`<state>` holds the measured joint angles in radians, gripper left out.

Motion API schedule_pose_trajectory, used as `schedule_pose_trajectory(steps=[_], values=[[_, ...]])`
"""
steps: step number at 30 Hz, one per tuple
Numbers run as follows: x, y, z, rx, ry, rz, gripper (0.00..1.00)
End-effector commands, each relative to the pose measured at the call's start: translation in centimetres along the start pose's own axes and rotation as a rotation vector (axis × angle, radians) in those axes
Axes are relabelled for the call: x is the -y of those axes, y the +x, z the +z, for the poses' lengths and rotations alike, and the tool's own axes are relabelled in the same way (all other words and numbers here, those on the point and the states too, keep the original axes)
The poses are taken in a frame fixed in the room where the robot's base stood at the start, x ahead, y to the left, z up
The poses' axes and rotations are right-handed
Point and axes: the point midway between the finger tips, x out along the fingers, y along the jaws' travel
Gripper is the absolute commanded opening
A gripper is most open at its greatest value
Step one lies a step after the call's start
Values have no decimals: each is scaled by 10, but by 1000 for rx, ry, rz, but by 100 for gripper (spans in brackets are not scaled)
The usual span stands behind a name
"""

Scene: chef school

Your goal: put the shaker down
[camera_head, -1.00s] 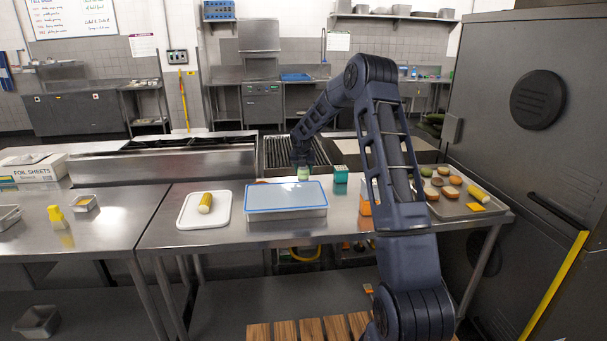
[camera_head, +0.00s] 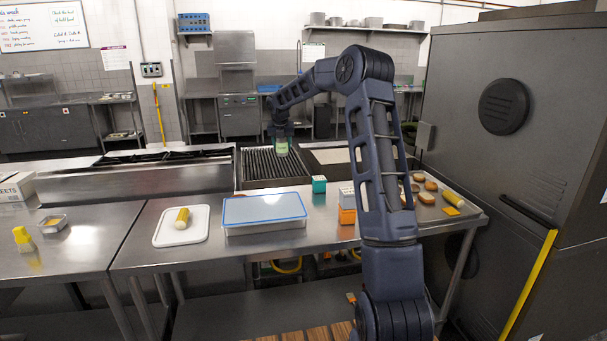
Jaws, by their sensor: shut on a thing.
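The shaker (camera_head: 281,147) is a small pale green and white container. My gripper (camera_head: 281,136) is shut on it from above. It hangs in front of the dark grill grate (camera_head: 262,167) in the picture, above the level of the steel table (camera_head: 265,247). The fingers are small and partly dark against the grill, so their exact grip on the shaker is hard to make out.
A blue-rimmed lidded container (camera_head: 264,228), a white board (camera_head: 170,238) with a yellow cylinder (camera_head: 183,217), a teal box (camera_head: 319,184) and an orange box (camera_head: 347,214) stand on the table. A tray with buns (camera_head: 463,215) is at right. Table is bare between the lidded container and orange box.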

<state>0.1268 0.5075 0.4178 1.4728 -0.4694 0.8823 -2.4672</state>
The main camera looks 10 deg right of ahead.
Motion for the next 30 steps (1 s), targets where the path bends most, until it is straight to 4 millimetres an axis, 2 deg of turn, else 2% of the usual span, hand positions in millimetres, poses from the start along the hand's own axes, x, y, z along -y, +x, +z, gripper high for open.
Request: schedule_pose_trajectory(steps=[13, 30], values=[[88, -11, -11, -7, 6, 16, 22], [193, -28, -50, -2, -8, 19, 22]])
